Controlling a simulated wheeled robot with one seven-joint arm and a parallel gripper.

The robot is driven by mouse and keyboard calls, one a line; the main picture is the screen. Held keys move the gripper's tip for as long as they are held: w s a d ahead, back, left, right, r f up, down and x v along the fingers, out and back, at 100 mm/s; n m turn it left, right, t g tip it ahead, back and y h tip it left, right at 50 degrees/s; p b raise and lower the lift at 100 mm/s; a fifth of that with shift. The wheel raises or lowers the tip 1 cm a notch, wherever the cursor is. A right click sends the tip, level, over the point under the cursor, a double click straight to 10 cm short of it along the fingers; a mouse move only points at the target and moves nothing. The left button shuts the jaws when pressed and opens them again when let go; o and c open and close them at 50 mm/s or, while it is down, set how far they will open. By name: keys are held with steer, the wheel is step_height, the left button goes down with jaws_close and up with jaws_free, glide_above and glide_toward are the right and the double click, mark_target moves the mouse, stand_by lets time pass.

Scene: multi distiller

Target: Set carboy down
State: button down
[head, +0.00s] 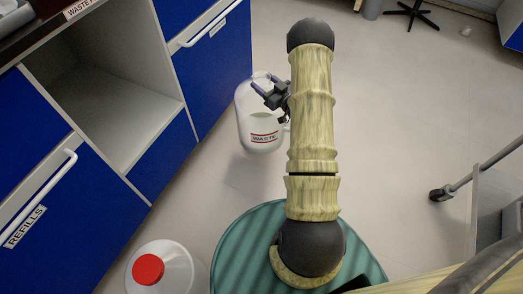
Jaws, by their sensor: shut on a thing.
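A white, translucent carboy (262,122) with a "WASTE" label hangs in front of the blue cabinets. It appears to be above the floor, though its exact height is hard to judge. My gripper (268,90) is at its upper right, shut on the carboy near the neck or handle. The arm hides part of the carboy's right side and the exact grip point. The carboy looks close to upright and seems partly filled.
A second white carboy with a red cap (150,269) stands at the lower left. Blue cabinets (75,215) with an open, empty compartment (110,90) line the left. A wheeled metal cart (490,205) is at the right. The grey floor (400,120) between is largely clear.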

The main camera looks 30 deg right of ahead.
steer(key=shift+w+r, duration=0.1)
steer(key=shift+r, duration=0.25)
step_height(320, 180, down, 6)
steer(key=b, duration=0.3)
steer(key=shift+b, duration=0.3)
steer(key=shift+f, duration=0.2)
step_height(320, 180, down, 4)
steer(key=shift+r+b, duration=0.2)
steer(key=shift+b, duration=0.95)
steer(key=shift+c, duration=2.4)
jaws_free()
steer(key=shift+f, duration=0.25)
